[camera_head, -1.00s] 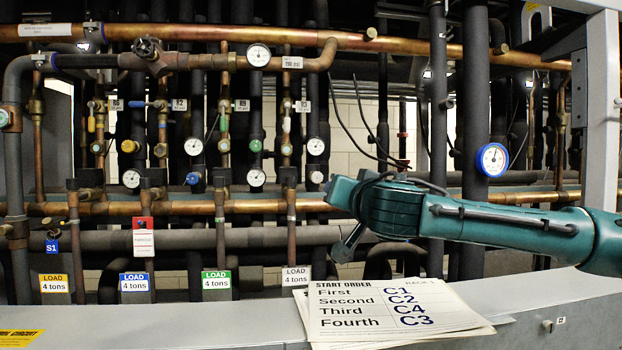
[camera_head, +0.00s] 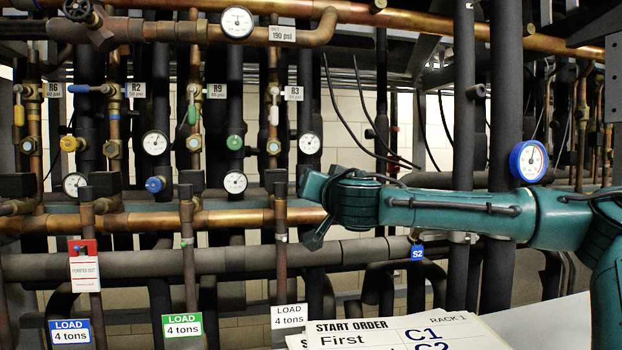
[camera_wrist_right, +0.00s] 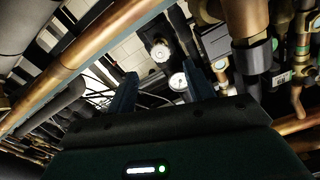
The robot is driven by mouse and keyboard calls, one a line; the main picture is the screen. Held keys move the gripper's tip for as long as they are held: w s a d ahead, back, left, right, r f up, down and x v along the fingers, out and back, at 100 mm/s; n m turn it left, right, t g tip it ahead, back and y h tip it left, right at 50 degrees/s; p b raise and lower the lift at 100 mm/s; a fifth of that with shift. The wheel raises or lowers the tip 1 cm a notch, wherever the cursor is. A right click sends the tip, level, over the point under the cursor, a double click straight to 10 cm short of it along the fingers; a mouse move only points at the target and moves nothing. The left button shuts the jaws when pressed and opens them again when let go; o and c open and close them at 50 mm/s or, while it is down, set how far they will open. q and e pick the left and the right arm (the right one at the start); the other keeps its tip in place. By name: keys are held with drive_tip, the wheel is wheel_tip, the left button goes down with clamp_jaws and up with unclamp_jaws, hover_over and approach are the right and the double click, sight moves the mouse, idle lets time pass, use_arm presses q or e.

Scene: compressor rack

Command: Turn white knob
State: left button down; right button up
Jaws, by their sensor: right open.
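My right arm comes in from the right in the head view, with its gripper (camera_head: 312,205) at the left end, in front of the pipes below the right-hand gauge (camera_head: 309,143). In the right wrist view the gripper (camera_wrist_right: 160,72) is open, its two fingers apart and nothing held between them. A round white-faced piece (camera_wrist_right: 178,81) shows between the fingers, farther off; I cannot tell whether it is the white knob or a gauge. In the head view the spot below the right-hand gauge is largely covered by my gripper, and no white knob shows clearly. My left gripper is out of view.
A yellow knob (camera_head: 70,143), a blue knob (camera_head: 155,184) and a green knob (camera_head: 234,142) sit among the pipes. A blue-rimmed gauge (camera_head: 529,161) is at right. Start-order sheets (camera_head: 400,335) lie below my arm. Copper and dark pipes crowd the area.

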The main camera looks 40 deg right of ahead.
drive_tip(key=p+x, duration=0.2)
drive_tip(key=x, duration=0.7)
drive_tip(key=shift+f+p, duration=0.1)
drive_tip(key=shift+p, duration=0.2)
drive_tip(key=shift+c, duration=0.4)
drive_tip(key=c, duration=0.9)
